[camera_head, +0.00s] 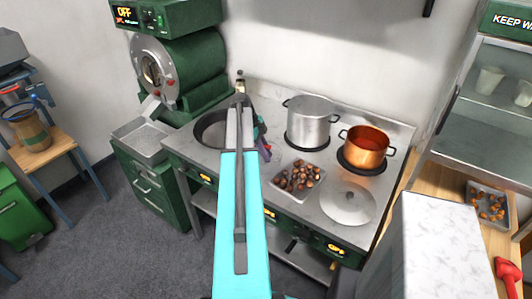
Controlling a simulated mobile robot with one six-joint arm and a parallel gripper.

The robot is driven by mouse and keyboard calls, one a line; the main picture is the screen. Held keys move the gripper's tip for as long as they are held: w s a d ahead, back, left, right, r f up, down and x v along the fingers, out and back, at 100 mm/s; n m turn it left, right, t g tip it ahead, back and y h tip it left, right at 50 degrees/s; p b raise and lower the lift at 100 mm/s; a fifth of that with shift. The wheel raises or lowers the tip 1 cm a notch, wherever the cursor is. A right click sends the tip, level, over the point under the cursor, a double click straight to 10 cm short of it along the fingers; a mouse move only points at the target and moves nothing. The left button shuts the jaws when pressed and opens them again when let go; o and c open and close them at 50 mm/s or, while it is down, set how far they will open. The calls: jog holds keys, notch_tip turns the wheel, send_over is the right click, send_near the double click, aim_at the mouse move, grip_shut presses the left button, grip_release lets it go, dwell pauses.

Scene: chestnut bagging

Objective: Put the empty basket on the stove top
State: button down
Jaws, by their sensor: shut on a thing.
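My teal and grey arm rises through the middle of the view and hides part of the stove top (322,213). My gripper cannot be made out behind the arm, so I cannot see what it holds. No empty basket can be clearly identified. A small metal tray (318,181) full of chestnuts stands on the stove top. A dark round pan (208,130) is at its left, partly behind my arm. A silver pot (308,122), a copper pot (366,150) and a round lid (347,204) are also on it.
A green roaster (200,70) with an empty metal tray (142,140) stands at the left. A glass cabinet (490,110) and a wooden counter (437,183) with another chestnut tray (489,204) are right.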

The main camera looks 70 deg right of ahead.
jog(key=shift+f, duration=0.2)
jog(key=c, duration=1.7)
grip_release()
jog(key=shift+r, duration=0.2)
jog(key=shift+b+v, duration=2.15)
jog(key=shift+v, duration=3.8)
